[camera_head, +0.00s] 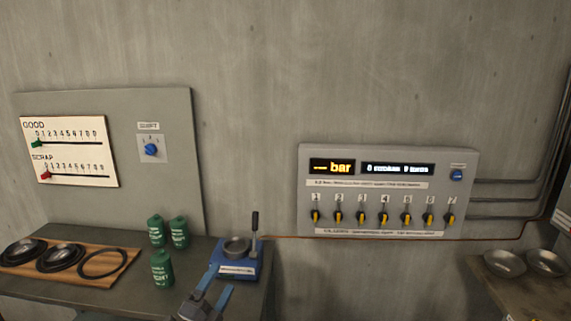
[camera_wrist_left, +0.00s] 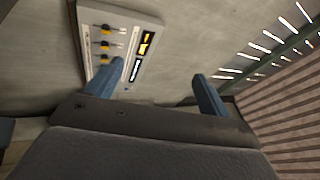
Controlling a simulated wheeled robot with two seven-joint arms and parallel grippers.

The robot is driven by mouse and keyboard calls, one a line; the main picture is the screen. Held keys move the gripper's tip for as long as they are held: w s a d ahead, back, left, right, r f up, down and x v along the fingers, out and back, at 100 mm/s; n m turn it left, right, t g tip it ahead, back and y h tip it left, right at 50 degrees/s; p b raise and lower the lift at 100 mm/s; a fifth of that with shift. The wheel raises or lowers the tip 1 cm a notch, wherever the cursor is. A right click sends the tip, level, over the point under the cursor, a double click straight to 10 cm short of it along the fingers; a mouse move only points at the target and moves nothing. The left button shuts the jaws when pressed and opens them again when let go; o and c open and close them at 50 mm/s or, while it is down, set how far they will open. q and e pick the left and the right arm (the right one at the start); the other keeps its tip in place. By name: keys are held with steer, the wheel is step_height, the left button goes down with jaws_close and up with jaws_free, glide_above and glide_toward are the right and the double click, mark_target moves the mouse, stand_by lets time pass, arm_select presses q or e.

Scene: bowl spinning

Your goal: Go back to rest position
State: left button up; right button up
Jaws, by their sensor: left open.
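My left gripper (camera_head: 216,290) shows at the bottom of the head view, with two blue fingers apart and nothing between them. It appears in front of the blue device (camera_head: 240,266) at the right end of the left table; whether it touches the device I cannot tell. In the left wrist view the two blue fingers (camera_wrist_left: 160,95) are spread wide and empty. My right gripper is not in view.
The left table (camera_head: 70,284) holds several green cans (camera_head: 161,268) and a wooden board (camera_head: 105,277) with dark bowls and a ring. The control panel (camera_head: 380,160) hangs on the wall. Metal bowls (camera_head: 505,264) stand on a right table (camera_head: 520,297). The space between the tables looks clear.

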arm_select(q)
steer(key=s+a+f+n+g+y, duration=0.3)
steer(key=s+a+f+n+y, duration=0.15)
steer(key=f+n, duration=0.3)
steer(key=s+a+f+n+g+y, duration=0.3)
steer(key=s+f+n+y, duration=0.2)
steer(key=f+n, duration=0.3)
steer(key=s+d+f+n+g, duration=0.1)
steer(key=s+f+g, duration=0.3)
steer(key=s, duration=0.3)
steer(key=s+f+n+g+h, duration=0.1)
steer(key=s+f+n+g, duration=0.2)
steer(key=s, duration=0.4)
steer(key=s+d+f+g, duration=0.1)
steer(key=s+f+g, duration=0.35)
steer(key=s, duration=0.25)
steer(key=s+d+x, duration=0.1)
steer(key=s+x, duration=0.1)
steer(key=x, duration=0.9)
steer(key=s+f+x, duration=0.1)
steer(key=s+x, duration=0.1)
steer(key=x, duration=0.9)
steer(key=s+f, duration=0.3)
steer(key=f, duration=0.8)
steer(key=s+d+f, duration=0.1)
steer(key=s+f, duration=0.3)
steer(key=f, duration=0.8)
steer(key=shift+d+g, duration=0.15)
steer(key=shift+g, duration=0.3)
